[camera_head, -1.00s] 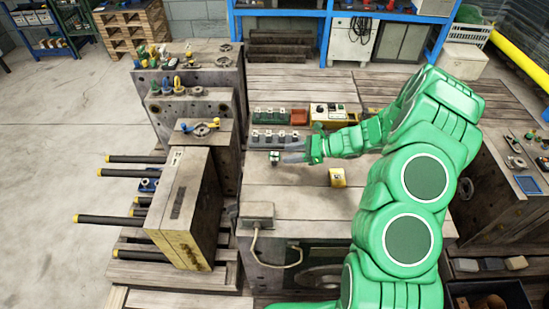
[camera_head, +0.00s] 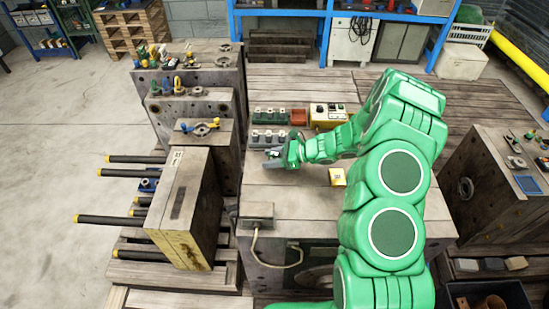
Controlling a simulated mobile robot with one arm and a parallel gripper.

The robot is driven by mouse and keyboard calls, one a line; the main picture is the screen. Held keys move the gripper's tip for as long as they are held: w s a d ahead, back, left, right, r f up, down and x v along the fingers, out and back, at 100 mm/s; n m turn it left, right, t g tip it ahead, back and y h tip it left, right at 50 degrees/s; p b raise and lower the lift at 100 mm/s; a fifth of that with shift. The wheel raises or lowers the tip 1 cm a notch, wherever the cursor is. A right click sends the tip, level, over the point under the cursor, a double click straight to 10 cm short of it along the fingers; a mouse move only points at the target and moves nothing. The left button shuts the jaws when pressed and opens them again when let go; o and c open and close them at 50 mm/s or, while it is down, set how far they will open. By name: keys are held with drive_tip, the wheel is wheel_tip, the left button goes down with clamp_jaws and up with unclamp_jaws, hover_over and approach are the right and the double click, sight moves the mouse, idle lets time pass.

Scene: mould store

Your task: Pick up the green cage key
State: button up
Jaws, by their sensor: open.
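My gripper (camera_head: 274,159) is open, low over the wooden bench top (camera_head: 300,205), with its fingers pointing left. A small dark and pale object (camera_head: 272,153) shows at the fingertips. It may be the green cage key, but it is too small and too covered by the fingers to tell. I cannot tell whether the fingers touch it. My green arm reaches in from the right and hides part of the bench.
Heavy mould plates (camera_head: 185,205) stand left. The front bench top is largely clear.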

drive_tip(key=shift+a+f, duration=0.1)
drive_tip(key=shift+a, duration=0.1)
clamp_jaws()
idle(0.3)
